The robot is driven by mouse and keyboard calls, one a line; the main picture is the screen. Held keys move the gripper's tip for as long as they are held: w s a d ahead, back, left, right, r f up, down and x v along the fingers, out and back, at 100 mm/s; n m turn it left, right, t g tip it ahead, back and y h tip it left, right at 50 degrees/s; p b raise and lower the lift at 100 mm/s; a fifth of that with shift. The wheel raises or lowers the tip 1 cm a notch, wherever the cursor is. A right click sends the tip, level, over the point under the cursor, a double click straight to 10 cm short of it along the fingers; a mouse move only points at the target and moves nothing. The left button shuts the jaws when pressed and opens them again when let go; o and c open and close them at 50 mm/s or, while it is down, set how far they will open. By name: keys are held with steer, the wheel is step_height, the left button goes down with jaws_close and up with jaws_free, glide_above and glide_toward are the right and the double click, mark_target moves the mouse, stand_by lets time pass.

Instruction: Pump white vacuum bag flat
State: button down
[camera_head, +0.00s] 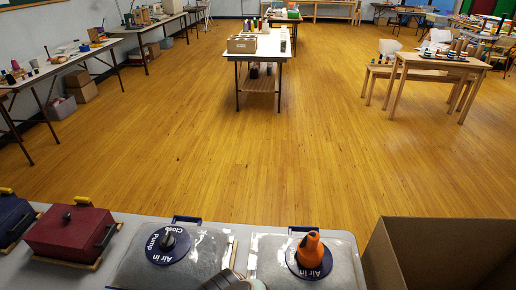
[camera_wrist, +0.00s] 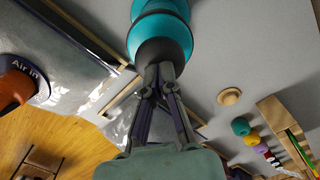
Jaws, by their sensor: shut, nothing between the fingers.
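Two pale grey, clear-covered bags lie on the near table in the head view, a left one (camera_head: 205,258) and a right one (camera_head: 340,268). I cannot tell which is the white one. The left bag has a blue dial marked Close, Pump and Air in, with a dark knob (camera_head: 168,241). The right bag's blue disc, marked Air in, carries an orange cone-shaped piece (camera_head: 311,249). It also shows in the wrist view (camera_wrist: 15,88). My gripper (camera_wrist: 160,72) is shut and empty, in front of a teal rounded object (camera_wrist: 160,22) with a dark rim. Contact is unclear.
A red case (camera_head: 72,232) and a dark blue case (camera_head: 12,218) stand at the table's left. An open cardboard box (camera_head: 410,262) is at the right. In the wrist view, a round wooden piece (camera_wrist: 229,97) and coloured balls (camera_wrist: 241,127) lie near a wooden holder (camera_wrist: 278,118).

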step_height(320, 180, up, 12)
steer(key=shift+f, duration=0.2)
stand_by(0.7)
steer(key=shift+f, duration=5.95)
steer(key=shift+r, duration=0.55)
step_height(320, 180, up, 11)
steer(key=shift+f, duration=0.1)
